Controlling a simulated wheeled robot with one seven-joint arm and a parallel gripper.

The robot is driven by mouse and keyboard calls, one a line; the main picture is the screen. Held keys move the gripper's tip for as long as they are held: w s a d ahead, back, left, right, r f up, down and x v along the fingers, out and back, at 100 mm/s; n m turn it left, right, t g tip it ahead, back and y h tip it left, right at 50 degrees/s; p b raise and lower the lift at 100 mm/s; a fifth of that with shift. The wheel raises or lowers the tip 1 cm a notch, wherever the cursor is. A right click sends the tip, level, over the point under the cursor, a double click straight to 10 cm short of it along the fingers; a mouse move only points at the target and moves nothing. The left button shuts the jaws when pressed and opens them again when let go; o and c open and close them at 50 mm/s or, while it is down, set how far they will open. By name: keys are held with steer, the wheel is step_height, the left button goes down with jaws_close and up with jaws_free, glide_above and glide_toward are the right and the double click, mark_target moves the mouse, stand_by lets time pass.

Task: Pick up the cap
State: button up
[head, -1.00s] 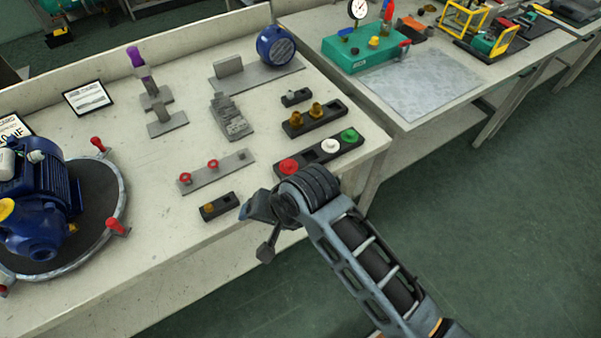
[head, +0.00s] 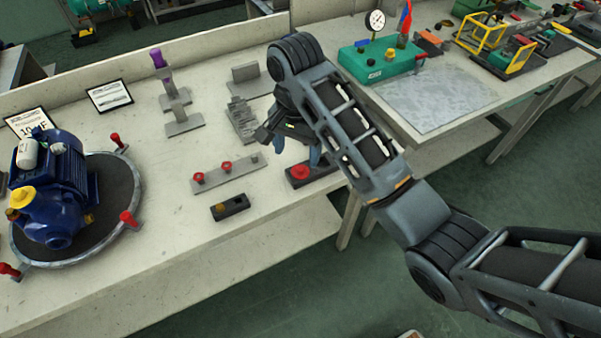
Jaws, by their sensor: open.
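A round red cap (head: 299,172) sits at the left end of a black holder (head: 312,183) near the table's front edge. The rest of that holder, where a white and a green cap showed earlier, is hidden behind my arm. A yellow cap (head: 22,197) shows on the blue pump (head: 50,195). Which cap is meant cannot be told.
A grey strip with two red knobs (head: 228,178) and a small black block (head: 230,207) lie left of the holder. Grey stepped blocks (head: 242,120) stand behind. The pump's round stand (head: 125,185) has red clamps. Bare tabletop lies at the front left.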

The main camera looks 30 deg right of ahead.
mark_target(300, 169)
steer(key=f, duration=0.1)
steer(key=f+b, duration=0.2)
steer(key=shift+w+d+f, duration=0.1)
steer(key=shift+d, duration=0.15)
steer(key=shift+d+f, duration=0.25)
steer(key=shift+f, duration=0.05)
steer(key=shift+f+p, duration=0.3)
steer(key=shift+f, duration=1)
steer(key=shift+w, duration=0.1)
steer(key=shift+c, duration=0.2)
jaws_close()
